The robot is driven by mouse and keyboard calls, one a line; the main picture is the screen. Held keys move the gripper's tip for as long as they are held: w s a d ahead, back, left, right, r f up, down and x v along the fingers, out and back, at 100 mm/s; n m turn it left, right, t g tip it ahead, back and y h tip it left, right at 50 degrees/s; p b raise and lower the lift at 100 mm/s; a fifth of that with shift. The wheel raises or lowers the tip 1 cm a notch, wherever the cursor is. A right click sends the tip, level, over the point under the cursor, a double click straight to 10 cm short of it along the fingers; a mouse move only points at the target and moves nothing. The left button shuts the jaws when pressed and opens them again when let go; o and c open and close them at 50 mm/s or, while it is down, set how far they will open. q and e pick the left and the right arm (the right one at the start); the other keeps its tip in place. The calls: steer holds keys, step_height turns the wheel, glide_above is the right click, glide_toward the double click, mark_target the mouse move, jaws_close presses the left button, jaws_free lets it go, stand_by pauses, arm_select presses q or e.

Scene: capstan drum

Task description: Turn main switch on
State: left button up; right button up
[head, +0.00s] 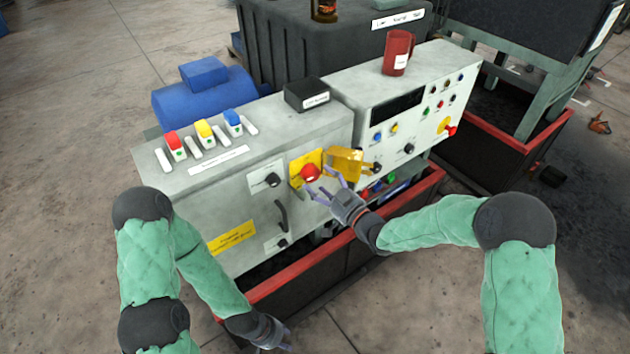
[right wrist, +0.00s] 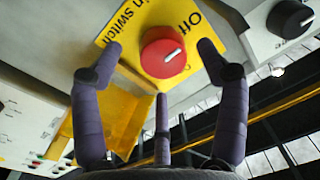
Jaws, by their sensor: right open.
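The main switch is a red round knob (head: 310,172) on a yellow plate (head: 318,157) on the front of the left grey cabinet. In the right wrist view the knob (right wrist: 163,52) has a white mark, and its plate (right wrist: 201,22) reads "Off" and part of "Main Switch". A yellow flap (head: 346,163) stands open beside it. My right gripper (head: 322,183) is open, with purple fingers spread in front of the knob and to its sides; contact cannot be made out. My left gripper (head: 275,338) hangs low at the bottom edge; its fingers are too unclear to judge.
A black knob (head: 271,180) and a dark handle (head: 281,214) are left of the switch. The right panel (head: 415,120) has several buttons and a red mug (head: 397,52) on top. Red-edged bins (head: 310,268) run below. The floor at left is clear.

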steer(key=shift+x, duration=1.45)
steer(key=c, duration=1.1)
